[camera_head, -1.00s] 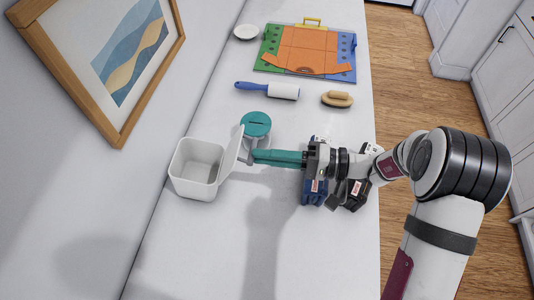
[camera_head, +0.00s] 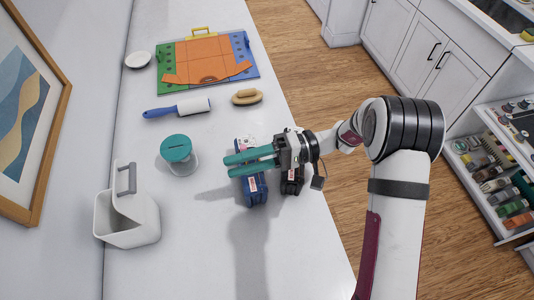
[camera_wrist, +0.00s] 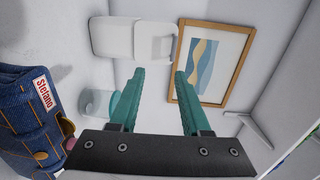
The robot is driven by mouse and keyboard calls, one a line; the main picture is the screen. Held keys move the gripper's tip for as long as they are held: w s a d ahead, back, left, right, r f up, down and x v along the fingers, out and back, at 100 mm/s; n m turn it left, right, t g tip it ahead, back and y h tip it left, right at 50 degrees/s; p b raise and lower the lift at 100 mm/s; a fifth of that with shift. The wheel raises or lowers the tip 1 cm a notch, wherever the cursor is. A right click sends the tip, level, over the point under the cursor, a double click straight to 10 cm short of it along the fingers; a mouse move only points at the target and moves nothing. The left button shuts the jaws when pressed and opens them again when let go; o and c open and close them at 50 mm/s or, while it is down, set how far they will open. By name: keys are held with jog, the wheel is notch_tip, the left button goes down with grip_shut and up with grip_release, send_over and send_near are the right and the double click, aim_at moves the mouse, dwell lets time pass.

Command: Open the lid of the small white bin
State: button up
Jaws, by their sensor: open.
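The small white bin (camera_head: 112,232) stands at the left of the white counter, by the wall. Its lid (camera_head: 130,203) stands up, open, with a grey handle (camera_head: 125,178) at its upper edge. In the wrist view the bin (camera_wrist: 110,38) is at the top and its raised lid (camera_wrist: 155,45) is beside it. My gripper (camera_head: 231,166) has teal fingers; it is open and empty, to the right of the bin and apart from the lid. In the wrist view my fingers (camera_wrist: 160,75) stand apart with nothing between them.
A teal-lidded jar (camera_head: 177,150) stands between bin and gripper. Dark blue denim items (camera_head: 251,188) lie below my gripper. A lint roller (camera_head: 180,108), brush (camera_head: 246,97), folding board (camera_head: 207,62) and white dish (camera_head: 138,60) lie farther back. The counter front is clear.

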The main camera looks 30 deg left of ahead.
jog(key=v, duration=0.6)
jog(key=shift+w+d, duration=0.2)
jog(key=shift+w, duration=0.05)
jog(key=c, duration=0.5)
jog(key=s+a+r+n+t+h, duration=0.1)
jog(key=s+a+r+n+h, duration=0.1)
jog(key=a+n, duration=0.1)
jog(key=s+a+r+n+h, duration=0.2)
jog(key=s+a+n+h, duration=0.1)
jog(key=n, duration=0.1)
jog(key=s+a+r+n+t+h, duration=0.1)
jog(key=s+a+r+n+h, duration=0.1)
jog(key=a+n, duration=0.1)
jog(key=shift+s+a+t, duration=0.25)
jog(key=shift+s+t, duration=0.05)
grip_shut()
jog(key=s+a+r+n+t, duration=0.5)
jog(key=s+a+r+n, duration=0.3)
jog(key=r, duration=0.3)
send_over(115, 177)
notch_tip(115, 177, down, 8)
jog(key=w+d+f, duration=0.1)
jog(key=w+f, duration=0.1)
jog(key=shift+d+f, duration=0.25)
jog(key=shift+d, duration=0.1)
jog(key=shift+w+d+f, duration=0.2)
jog(key=shift+f, duration=0.1)
